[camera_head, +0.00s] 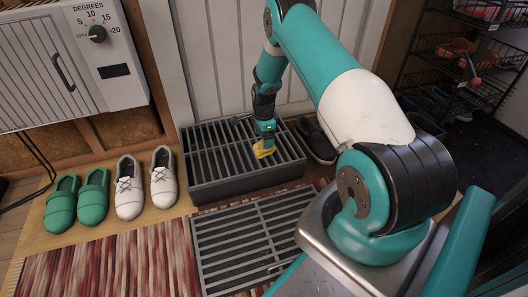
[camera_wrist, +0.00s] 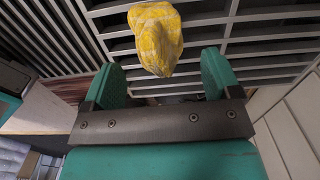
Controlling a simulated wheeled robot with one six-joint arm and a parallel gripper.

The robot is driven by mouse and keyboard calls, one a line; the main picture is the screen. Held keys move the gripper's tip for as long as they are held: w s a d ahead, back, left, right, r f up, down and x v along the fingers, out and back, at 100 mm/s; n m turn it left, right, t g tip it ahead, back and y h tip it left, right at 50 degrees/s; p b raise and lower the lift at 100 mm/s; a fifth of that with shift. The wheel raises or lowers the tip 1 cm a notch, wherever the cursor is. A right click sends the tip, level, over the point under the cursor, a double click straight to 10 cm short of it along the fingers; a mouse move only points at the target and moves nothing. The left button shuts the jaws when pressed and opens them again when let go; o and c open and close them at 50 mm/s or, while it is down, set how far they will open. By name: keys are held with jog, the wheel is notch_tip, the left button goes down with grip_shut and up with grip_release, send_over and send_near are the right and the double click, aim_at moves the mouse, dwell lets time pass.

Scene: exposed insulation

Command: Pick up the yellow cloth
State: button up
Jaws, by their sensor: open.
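The yellow cloth (camera_head: 264,149) lies crumpled on the raised dark slatted rack (camera_head: 215,160) in the head view. In the wrist view the cloth (camera_wrist: 156,38) shows a pale pattern and sits beyond the fingertips, roughly midway between them. My gripper (camera_head: 267,138) points down over the rack, right at the cloth in the head view. In the wrist view its two green fingers (camera_wrist: 161,75) are spread apart with nothing held between them. Whether a finger touches the cloth, I cannot tell.
Green slippers (camera_head: 77,203) and white shoes (camera_head: 146,187) stand left of the rack. A dark shoe (camera_head: 316,140) is at its right. A second slatted grate (camera_head: 250,235) and a striped rug (camera_head: 105,250) lie in front. A white cabinet with a dial (camera_head: 65,60) is at upper left.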

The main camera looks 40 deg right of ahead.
notch_tip(320, 180, down, 5)
jog(key=b, duration=0.4)
jog(key=shift+s+f, duration=0.1)
jog(key=shift+c, duration=0.2)
jog(key=c, duration=1)
